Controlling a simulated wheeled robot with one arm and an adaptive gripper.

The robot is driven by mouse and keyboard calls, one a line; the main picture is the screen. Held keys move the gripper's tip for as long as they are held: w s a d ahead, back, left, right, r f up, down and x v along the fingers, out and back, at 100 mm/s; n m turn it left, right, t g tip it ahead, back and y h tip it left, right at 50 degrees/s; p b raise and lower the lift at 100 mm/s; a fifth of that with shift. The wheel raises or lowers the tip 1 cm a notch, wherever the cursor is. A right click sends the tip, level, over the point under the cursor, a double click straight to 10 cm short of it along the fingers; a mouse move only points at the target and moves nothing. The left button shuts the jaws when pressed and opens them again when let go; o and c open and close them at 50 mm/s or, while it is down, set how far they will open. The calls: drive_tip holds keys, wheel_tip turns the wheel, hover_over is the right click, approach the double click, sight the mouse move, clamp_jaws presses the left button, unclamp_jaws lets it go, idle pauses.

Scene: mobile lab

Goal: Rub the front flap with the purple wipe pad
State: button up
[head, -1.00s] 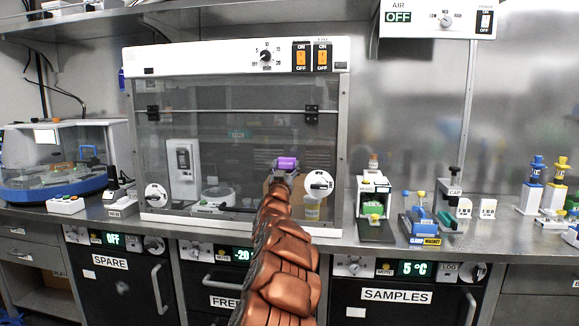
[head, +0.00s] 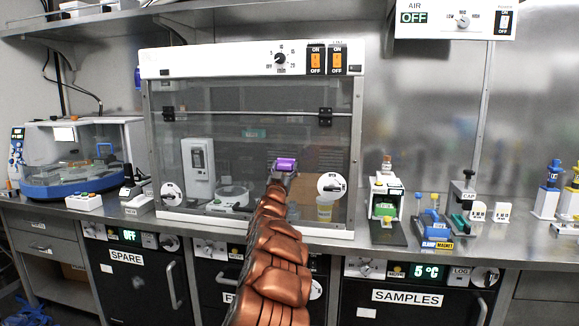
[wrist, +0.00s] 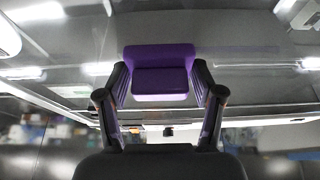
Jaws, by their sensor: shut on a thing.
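The purple wipe pad (head: 286,164) is held at the end of my arm. My gripper (head: 284,176) is shut on it. In the wrist view the pad (wrist: 161,73) sits between the two fingers of my gripper (wrist: 160,90). The front flap (head: 235,135) is the see-through front panel of the white cabinet, hinged near its top. It is down, and my gripper and the pad are in front of its lower right part. I cannot tell whether the pad touches it.
A round white knob (head: 331,186) is close to the right of my gripper. The cabinet's orange switches (head: 316,62) are above. A small white device (head: 385,200) and a blue rack (head: 430,228) stand on the counter to the right. A centrifuge-like machine (head: 75,160) stands at the left.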

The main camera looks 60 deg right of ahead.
drive_tip(key=shift+w+a, duration=0.25)
drive_tip(key=shift+w, duration=0.45)
drive_tip(key=shift+s+a+r, duration=0.1)
drive_tip(key=shift+s+a, duration=0.3)
drive_tip(key=shift+a, duration=0.75)
drive_tip(key=shift+s+a, duration=0.35)
drive_tip(key=shift+a, duration=0.25)
drive_tip(key=shift+s+a, duration=0.2)
drive_tip(key=shift+a, duration=0.35)
drive_tip(key=shift+s+a, duration=0.15)
drive_tip(key=shift+a, duration=0.4)
drive_tip(key=shift+s+a, duration=0.3)
drive_tip(key=shift+a, duration=0.4)
drive_tip(key=shift+s+a, duration=0.25)
drive_tip(key=shift+a, duration=0.4)
